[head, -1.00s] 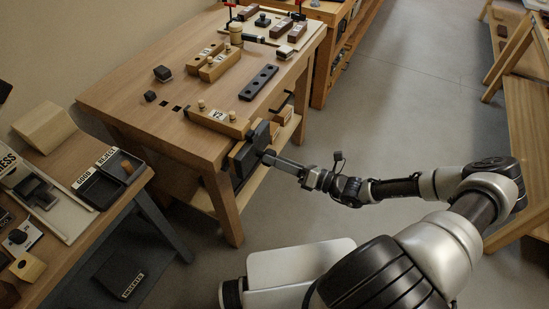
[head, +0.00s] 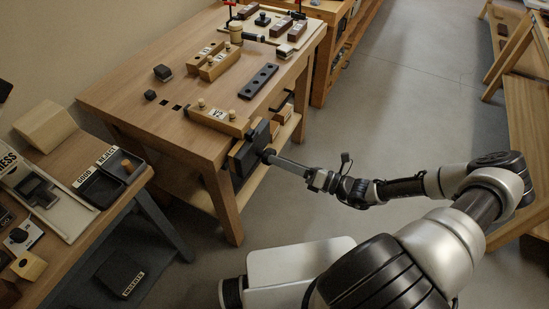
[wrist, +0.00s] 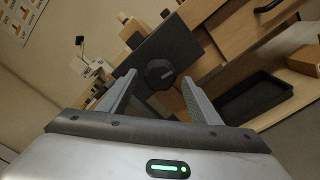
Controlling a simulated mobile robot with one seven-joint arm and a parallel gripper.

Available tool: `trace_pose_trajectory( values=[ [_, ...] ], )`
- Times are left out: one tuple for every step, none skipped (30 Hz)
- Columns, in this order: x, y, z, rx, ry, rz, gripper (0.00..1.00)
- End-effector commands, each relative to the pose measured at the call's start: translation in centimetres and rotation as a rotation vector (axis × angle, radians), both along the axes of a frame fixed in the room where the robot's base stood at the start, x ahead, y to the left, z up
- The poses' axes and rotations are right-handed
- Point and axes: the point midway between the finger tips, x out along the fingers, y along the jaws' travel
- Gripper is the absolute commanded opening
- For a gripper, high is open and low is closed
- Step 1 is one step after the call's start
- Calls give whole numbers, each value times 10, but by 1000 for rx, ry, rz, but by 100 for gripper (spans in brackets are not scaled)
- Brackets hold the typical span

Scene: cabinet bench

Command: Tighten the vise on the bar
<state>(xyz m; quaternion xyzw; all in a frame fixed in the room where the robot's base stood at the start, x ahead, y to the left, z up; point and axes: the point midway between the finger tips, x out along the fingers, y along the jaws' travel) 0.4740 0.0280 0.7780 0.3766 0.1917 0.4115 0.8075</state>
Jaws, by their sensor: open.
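The vise's dark front jaw (head: 243,156) is on the near end of the workbench, beside a wooden block with pegs and a white label (head: 216,114). In the wrist view the jaw is a dark square plate (wrist: 182,48) with a round dark hub (wrist: 159,72). My gripper (head: 268,155) reaches the hub from the right. In the wrist view my gripper (wrist: 159,79) is open, its two fingers apart with the hub between or just beyond their tips; contact cannot be told. I cannot make out a bar clamped in the vise.
The workbench (head: 140,95) carries a dark strip with holes (head: 258,82) and several wooden blocks. A side table (head: 75,215) with trays stands at the left. A black tray (wrist: 254,98) shows at right in the wrist view. The floor (head: 390,110) right of the bench is clear.

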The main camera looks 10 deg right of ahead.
Motion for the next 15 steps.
trace_pose_trajectory(
  values=[
    [-2, -4, 0, -2, 0, 0, 58],
    [-4, -6, 0, -2, 0, 0, 58],
    [-6, -8, 0, -2, 1, -1, 58],
    [-7, -10, 0, -2, 1, -1, 58],
    [-9, -12, 0, -1, 1, 0, 58],
    [-10, -15, 0, -1, 0, -1, 58],
    [-12, -17, 0, -1, 0, -1, 58],
    [-13, -19, 0, -1, 1, -1, 58],
    [-15, -22, 0, -2, 1, -2, 58],
    [-17, -24, 0, -1, 1, -1, 58],
    [-18, -26, 0, -2, 0, -1, 58],
    [-20, -28, 0, -2, 0, -1, 58],
    [-21, -30, 0, -2, 0, -1, 58],
    [-22, -32, 0, -2, 0, -1, 58],
    [-24, -34, 0, -2, 0, 0, 58]
  ],
)
